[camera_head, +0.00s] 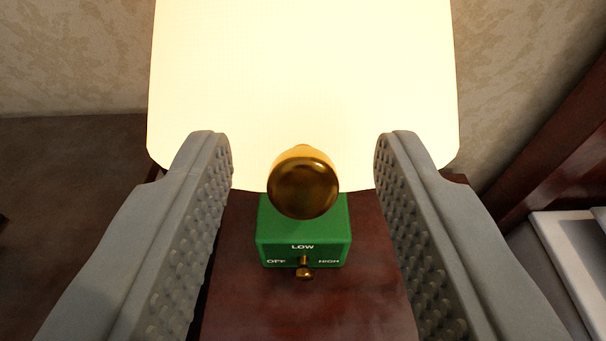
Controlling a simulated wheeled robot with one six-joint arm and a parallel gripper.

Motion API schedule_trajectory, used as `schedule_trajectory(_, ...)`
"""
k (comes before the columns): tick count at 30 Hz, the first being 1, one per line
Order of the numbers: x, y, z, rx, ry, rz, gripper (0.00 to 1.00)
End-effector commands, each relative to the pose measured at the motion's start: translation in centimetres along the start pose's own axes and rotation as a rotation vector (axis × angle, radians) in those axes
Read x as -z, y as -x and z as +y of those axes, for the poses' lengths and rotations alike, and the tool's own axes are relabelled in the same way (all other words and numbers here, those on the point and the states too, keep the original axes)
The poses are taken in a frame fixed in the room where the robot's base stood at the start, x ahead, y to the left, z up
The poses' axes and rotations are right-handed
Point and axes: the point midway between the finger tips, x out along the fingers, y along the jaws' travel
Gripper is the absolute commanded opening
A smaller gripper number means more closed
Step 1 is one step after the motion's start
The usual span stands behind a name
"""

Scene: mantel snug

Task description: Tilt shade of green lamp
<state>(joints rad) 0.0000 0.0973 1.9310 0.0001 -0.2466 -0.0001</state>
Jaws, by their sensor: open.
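The green lamp has a glowing cream shade (304,80) that fills the upper middle of the view. A round brass knob (303,184) sticks out toward me at the shade's lower edge. Below it is the green base (330,228), marked OFF, LOW and HIGH, with a small brass switch (304,268) pointing near LOW. My gripper (303,165) is open, with one grey studded finger on each side of the knob. The knob lies between the fingers with clear gaps on both sides. The lamp's stem is hidden.
The lamp base stands on a dark reddish wooden surface (300,310). Patterned wallpaper (70,55) is behind. A dark brown surface (65,180) lies at left. At right are a dark wooden beam (555,130) and a pale framed object (570,250).

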Motion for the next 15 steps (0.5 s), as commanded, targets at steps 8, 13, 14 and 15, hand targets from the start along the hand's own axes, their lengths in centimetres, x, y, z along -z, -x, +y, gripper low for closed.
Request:
schedule_trajectory(8,0.0,3.0,0.0,0.000,0.000,0.001,0.42)
schedule_trajectory(13,0.1,5.7,0.0,0.000,0.000,0.001,0.42)
schedule_trajectory(14,0.1,6.2,0.0,0.000,0.000,0.001,0.42)
schedule_trajectory(15,0.1,6.8,0.0,0.000,0.000,0.001,0.42)
